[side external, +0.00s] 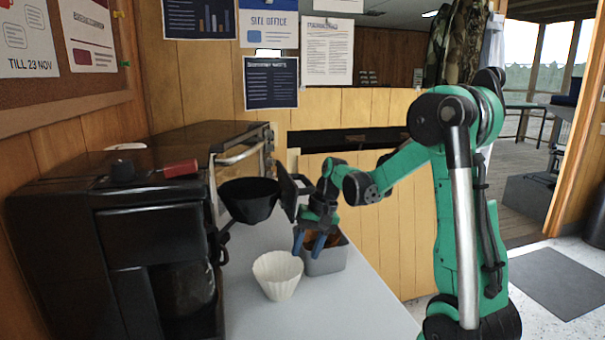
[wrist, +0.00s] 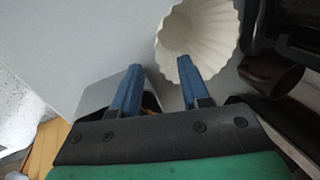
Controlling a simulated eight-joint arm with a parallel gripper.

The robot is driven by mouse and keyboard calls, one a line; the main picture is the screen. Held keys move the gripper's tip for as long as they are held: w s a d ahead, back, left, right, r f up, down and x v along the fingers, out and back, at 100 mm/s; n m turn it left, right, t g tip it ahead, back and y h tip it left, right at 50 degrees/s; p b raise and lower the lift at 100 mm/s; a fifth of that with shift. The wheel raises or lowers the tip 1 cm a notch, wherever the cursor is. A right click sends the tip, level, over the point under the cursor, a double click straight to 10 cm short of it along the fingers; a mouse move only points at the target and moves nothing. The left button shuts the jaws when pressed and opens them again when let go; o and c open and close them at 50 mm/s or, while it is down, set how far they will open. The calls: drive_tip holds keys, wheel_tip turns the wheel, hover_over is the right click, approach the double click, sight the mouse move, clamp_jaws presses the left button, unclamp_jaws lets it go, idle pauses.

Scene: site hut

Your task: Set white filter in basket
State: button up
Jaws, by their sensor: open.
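The white fluted paper filter (side external: 278,276) stands upright and empty on the grey counter in front of the coffee machine. In the wrist view the filter (wrist: 205,30) lies just past my right fingertip. The black filter basket (side external: 249,200) sticks out from the coffee machine's side, behind and above the filter. My gripper (side external: 314,246) is open and empty, with its blue fingers pointing down over a grey metal container, to the right of the filter. The blue fingers (wrist: 158,75) are spread apart in the wrist view. Whether a fingertip touches the filter cannot be told.
The grey metal container (side external: 326,262), with something brown in it, stands right behind my fingers. The black coffee machine (side external: 112,250) fills the left. A red object (side external: 180,168) lies on top of it. The counter's front (side external: 345,315) is clear.

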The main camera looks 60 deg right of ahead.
sight(301, 263)
drive_tip(key=shift+x, duration=1.95)
clamp_jaws()
